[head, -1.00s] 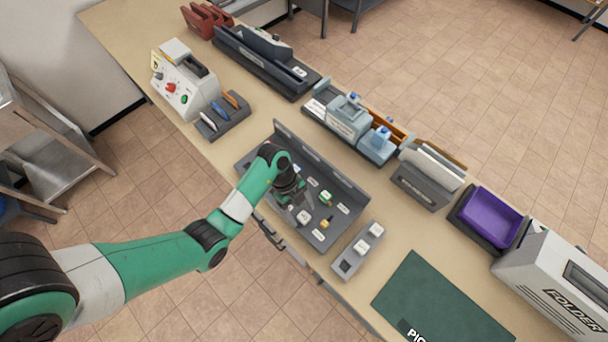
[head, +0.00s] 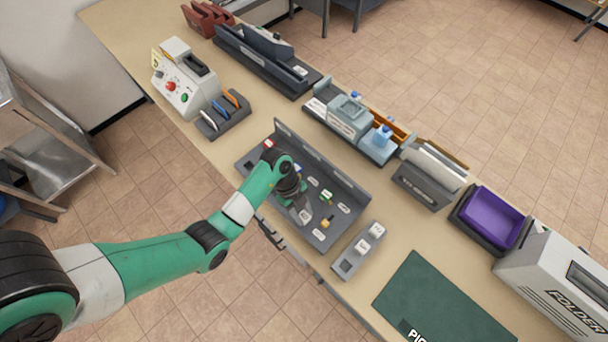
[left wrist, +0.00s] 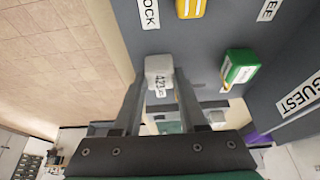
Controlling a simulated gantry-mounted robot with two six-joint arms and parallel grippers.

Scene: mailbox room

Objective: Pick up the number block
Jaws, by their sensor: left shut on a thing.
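The number block is a small white block marked 423 (left wrist: 158,72). In the left wrist view it sits between the two fingers of my left gripper (left wrist: 160,84), which is shut on it. In the head view my left gripper (head: 301,210) reaches down into the grey tray (head: 347,189) near its front edge, and the white block (head: 306,216) shows at the fingertips. I cannot tell whether the block still touches the tray floor. My right gripper is in neither view.
Near the block are a yellow piece (left wrist: 190,8) and a green piece (left wrist: 240,66), with labels on the tray. A grey holder (head: 346,266) with white blocks stands to the right. A dark green mat (head: 440,300) lies beyond it. The tray's raised back wall stands behind.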

